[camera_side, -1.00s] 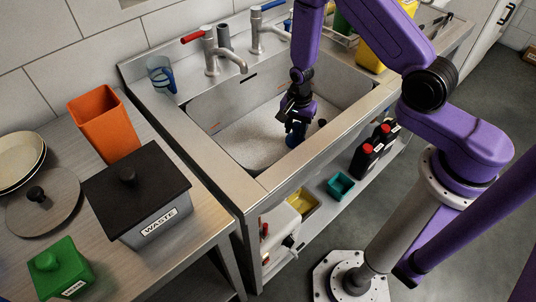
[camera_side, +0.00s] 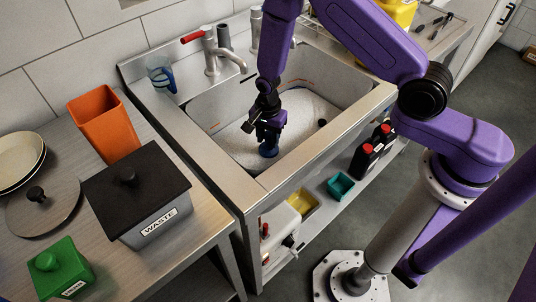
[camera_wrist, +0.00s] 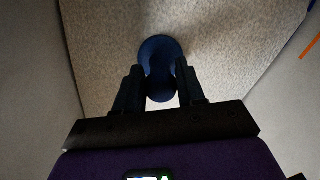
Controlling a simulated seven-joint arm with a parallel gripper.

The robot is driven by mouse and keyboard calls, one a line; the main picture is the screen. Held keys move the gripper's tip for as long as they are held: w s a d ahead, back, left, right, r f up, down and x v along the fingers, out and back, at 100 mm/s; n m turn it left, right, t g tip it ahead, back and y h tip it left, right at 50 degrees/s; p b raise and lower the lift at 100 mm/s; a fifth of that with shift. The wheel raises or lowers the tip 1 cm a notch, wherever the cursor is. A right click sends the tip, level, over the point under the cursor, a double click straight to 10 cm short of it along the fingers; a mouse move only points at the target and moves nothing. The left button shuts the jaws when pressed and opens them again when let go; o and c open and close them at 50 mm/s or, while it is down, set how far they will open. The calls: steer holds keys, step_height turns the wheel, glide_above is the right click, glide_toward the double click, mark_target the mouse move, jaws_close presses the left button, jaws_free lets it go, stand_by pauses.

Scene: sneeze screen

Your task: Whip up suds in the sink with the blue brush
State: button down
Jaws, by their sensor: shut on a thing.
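The blue brush (camera_side: 268,149) is in the sink, under my gripper (camera_side: 268,128). My gripper is shut on the brush. In the wrist view the brush (camera_wrist: 160,62) shows between the two dark fingers of my gripper (camera_wrist: 161,84), with its round blue end toward the sink floor. The sink (camera_side: 225,143) is a grey metal basin. Its floor carries a pale, speckled, foamy-looking layer (camera_side: 308,110), which also fills much of the wrist view (camera_wrist: 225,40). I cannot tell whether the brush touches the floor under that layer.
A tap with a red lever (camera_side: 212,55) stands at the sink's back rim, near a clear blue jug (camera_side: 161,76). On the left counter are an orange bin (camera_side: 104,125), a waste box (camera_side: 140,190) and a green container (camera_side: 61,270). Dark red-capped bottles (camera_side: 368,158) stand below the sink's front.

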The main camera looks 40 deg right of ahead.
steer(key=shift+a, duration=0.15)
step_height(320, 180, up, 12)
stand_by(1.4)
stand_by(0.8)
step_height(320, 180, up, 13)
stand_by(1.0)
